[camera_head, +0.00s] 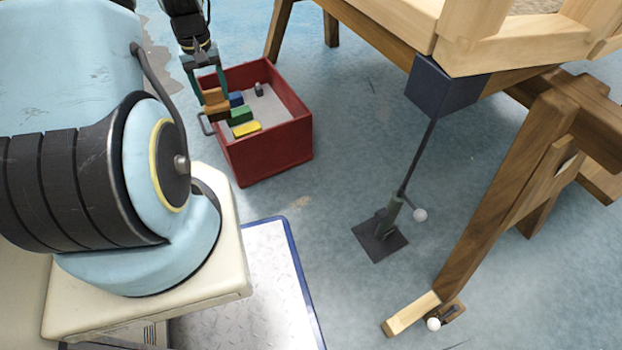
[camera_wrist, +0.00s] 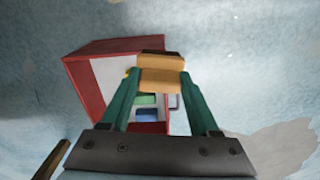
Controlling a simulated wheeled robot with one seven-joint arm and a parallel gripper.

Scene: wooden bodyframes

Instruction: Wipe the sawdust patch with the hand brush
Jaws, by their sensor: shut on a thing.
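My gripper (camera_head: 207,88) is at the upper left of the head view, over the near left side of a red box. Its green fingers are shut on the hand brush (camera_head: 215,97), a tan block with a darker brown part. In the wrist view, the brush (camera_wrist: 160,80) sits between the fingertips of my gripper (camera_wrist: 158,84), with the red box behind it. A small faint tan spot (camera_head: 301,202) lies on the blue floor right of the box; I cannot tell whether it is the sawdust patch.
The red box (camera_head: 268,150) holds green, yellow and blue blocks and has a metal handle. A dark post stand (camera_head: 380,236) and wooden trestle legs (camera_head: 500,190) stand at the right. A blue-edged metal plate (camera_head: 270,285) lies at the front.

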